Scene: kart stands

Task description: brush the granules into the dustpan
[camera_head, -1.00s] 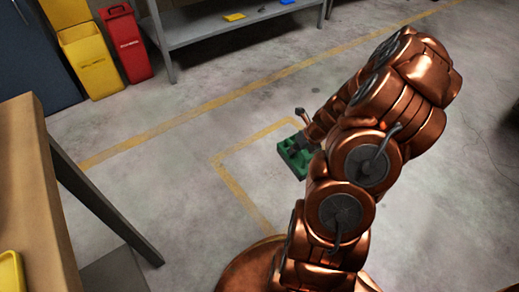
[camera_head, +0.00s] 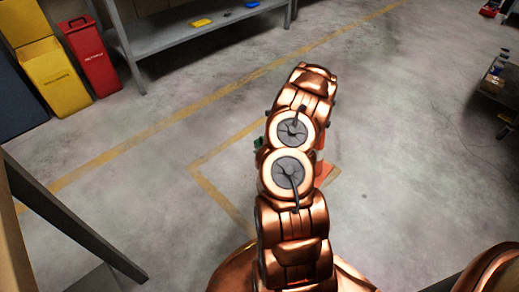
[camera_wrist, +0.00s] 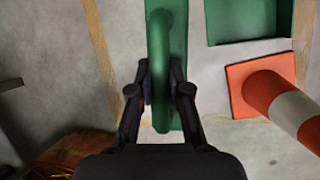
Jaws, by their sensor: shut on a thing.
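In the wrist view my gripper (camera_wrist: 160,78) is shut on a rounded green handle (camera_wrist: 160,32), with one finger on each side. A flat green strip lies behind the handle; I take this to be the brush, but its bristles are not visible. A green open-fronted shape (camera_wrist: 248,22) with a raised edge, likely the dustpan, lies on the floor at the upper right, apart from my gripper. I see no granules. In the head view my arm hides my gripper, and only a sliver of green (camera_head: 257,142) shows at its left.
An orange and white cone (camera_wrist: 284,103) stands close to the right of my gripper. Yellow lines mark the concrete floor. A grey bench (camera_head: 185,32), a yellow bin (camera_head: 52,78) and a red bin (camera_head: 90,58) stand at the back left. A dark cart (camera_head: 493,95) is at the right.

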